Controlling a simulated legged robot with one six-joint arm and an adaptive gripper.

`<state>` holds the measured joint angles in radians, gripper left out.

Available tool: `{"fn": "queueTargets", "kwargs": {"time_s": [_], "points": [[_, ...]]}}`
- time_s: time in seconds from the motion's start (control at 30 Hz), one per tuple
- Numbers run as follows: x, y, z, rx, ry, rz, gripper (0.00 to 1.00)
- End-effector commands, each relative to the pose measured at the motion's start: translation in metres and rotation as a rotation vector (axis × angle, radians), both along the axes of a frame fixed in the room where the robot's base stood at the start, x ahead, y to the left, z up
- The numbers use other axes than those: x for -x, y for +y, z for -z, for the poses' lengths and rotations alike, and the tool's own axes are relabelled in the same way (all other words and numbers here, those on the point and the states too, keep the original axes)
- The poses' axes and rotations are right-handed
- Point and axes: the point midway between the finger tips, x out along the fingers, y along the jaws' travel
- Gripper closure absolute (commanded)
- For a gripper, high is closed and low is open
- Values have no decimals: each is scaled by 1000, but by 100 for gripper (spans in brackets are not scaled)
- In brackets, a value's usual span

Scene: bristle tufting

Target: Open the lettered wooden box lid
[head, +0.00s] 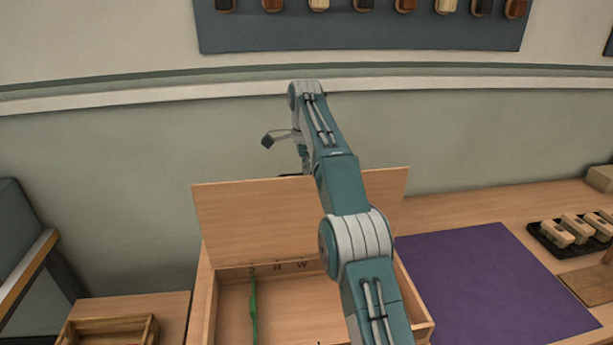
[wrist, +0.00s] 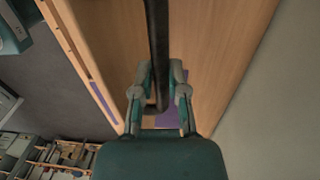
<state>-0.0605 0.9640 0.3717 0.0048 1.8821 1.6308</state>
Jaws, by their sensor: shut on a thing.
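The wooden box (head: 205,300) stands in front of me, with dark characters, seemingly "2 R W", along its inner back edge. Its lid (head: 255,215) stands raised, close to upright, at the back of the box. My gripper (wrist: 160,72) is shut around a dark bar (wrist: 157,30), seemingly the lid's handle, over a wooden face in the wrist view. In the head view my arm reaches over the box, and my gripper's fingers are hidden behind the lid. Part of the box's inside is hidden by my arm.
A slim green object (head: 253,308) is in the box. A purple mat (head: 490,280) lies to the right, with a dark tray of wooden blocks (head: 556,235) beyond it. A small wooden tray (head: 150,330) is at lower left. A wall board (head: 360,32) hangs above.

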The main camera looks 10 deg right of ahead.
Motion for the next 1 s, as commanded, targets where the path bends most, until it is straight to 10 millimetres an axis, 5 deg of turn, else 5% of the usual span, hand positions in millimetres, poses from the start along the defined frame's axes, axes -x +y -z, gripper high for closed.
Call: {"fn": "queueTargets", "kwargs": {"time_s": [0.57, 0.6, 0.67, 1.0], "points": [[-1, 0, -6, -1, -13, -1, 100], [-1, 0, -6, -1, -13, -1, 73], [-1, 0, -5, -1, -13, -1, 47], [-2, 0, -2, -1, -5, -1, 47]]}}
